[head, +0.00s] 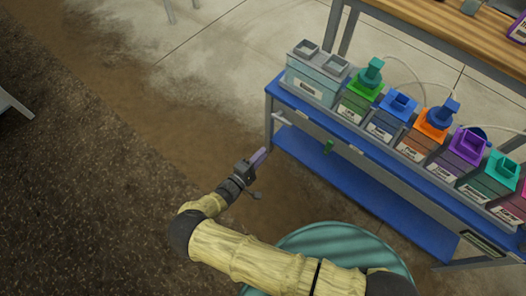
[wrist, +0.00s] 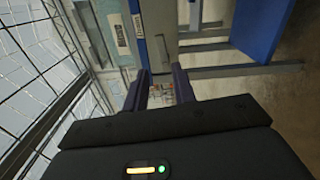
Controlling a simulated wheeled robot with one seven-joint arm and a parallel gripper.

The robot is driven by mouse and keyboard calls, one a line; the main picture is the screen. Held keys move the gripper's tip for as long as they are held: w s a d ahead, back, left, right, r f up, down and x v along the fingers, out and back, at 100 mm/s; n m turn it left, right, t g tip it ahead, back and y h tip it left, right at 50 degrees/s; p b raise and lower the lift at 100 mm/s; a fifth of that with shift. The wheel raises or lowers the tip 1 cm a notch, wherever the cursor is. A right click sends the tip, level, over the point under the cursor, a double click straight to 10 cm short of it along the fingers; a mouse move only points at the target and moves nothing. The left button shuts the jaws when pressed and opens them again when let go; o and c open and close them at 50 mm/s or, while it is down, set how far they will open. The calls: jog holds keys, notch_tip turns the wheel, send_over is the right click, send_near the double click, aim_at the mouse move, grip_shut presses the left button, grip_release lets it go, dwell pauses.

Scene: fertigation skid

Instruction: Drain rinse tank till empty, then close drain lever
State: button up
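A grey-teal tank with two square openings on top (head: 318,72) stands at the left end of the blue bench, and looks like the rinse tank. Its water level cannot be seen. A small pale handle (head: 281,118) sticks out below it near the left bench leg; it may be the drain lever, but its setting is unclear. My gripper (head: 261,156) is in the air left of the bench, below and apart from that handle. In the wrist view its two purple fingers (wrist: 160,86) stand apart with nothing held between them. A labelled tank side (wrist: 109,22) shows beyond them.
Several coloured, capped containers, such as a green one (head: 359,95) and an orange one (head: 428,130), line the blue bench (head: 335,122). A blue lower shelf (head: 350,181) is below. A teal round drum (head: 335,240) stands near my arm.

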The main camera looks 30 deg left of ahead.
jog(key=w+d+r+m+g+h, duration=0.1)
jog(key=w+d+h, duration=0.1)
jog(key=d, duration=0.1)
jog(key=w+d+r+m+g+h, duration=0.3)
jog(key=w+d+m+g+h, duration=0.1)
jog(key=w+d, duration=0.1)
jog(key=shift+d+r, duration=0.3)
jog(key=shift+r, duration=0.1)
grip_shut()
jog(key=w+d+r+m+g+h, duration=0.1)
jog(key=d+r+m+g, duration=0.25)
jog(key=d+g, duration=0.2)
jog(key=w+d+r+m+g, duration=0.2)
jog(key=d+r+g, duration=0.2)
jog(key=d, duration=0.3)
jog(key=s+d+r+m+y, duration=0.4)
jog(key=d+r, duration=0.6)
jog(key=s+d+r+m+y, duration=0.3)
jog(key=s+d+r+y, duration=0.1)
jog(key=d+r, duration=0.7)
jog(key=shift+m+g+y, duration=0.35)
jog(key=shift+g+y, duration=0.05)
jog(key=shift+g, duration=0.05)
jog(key=shift+w+f, duration=0.1)
